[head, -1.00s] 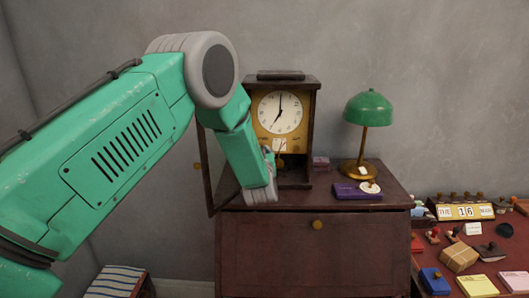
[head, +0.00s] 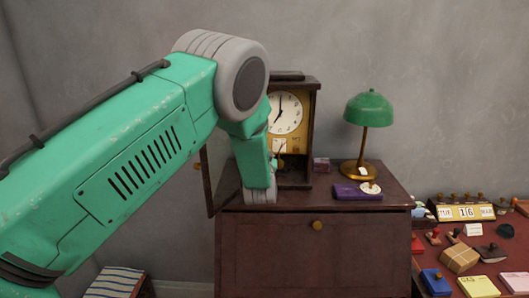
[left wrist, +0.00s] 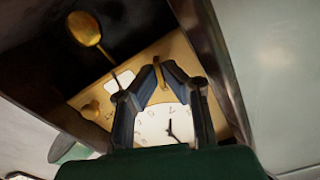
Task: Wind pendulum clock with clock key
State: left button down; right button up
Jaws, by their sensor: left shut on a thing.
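The pendulum clock (head: 300,93) stands on a dark cabinet, with its white dial (head: 288,112) and brass front plate facing me. Its glazed door (head: 207,180) is swung open to the left. In the left wrist view, the dial (left wrist: 155,122) and the brass pendulum bob (left wrist: 84,28) show. My left gripper (left wrist: 157,66) is in front of the brass plate, close to the dial's edge. Its fingertips are shut on a small brass piece, seemingly the clock key (left wrist: 159,75). Whether the key touches the clock is unclear. In the head view, my arm hides most of this gripper. My right gripper is not in view.
A white card (left wrist: 121,82) is on the clock's plate. A red desk (head: 440,258) with stamps is at right.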

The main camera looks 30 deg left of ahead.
pick_arm(q)
jog(key=shift+w+r, duration=0.15)
jog(key=shift+r, duration=0.25)
jog(key=c, duration=1.7)
grip_release()
jog(key=shift+d+f, duration=0.1)
jog(key=shift+f, duration=0.05)
jog(key=shift+f, duration=0.15)
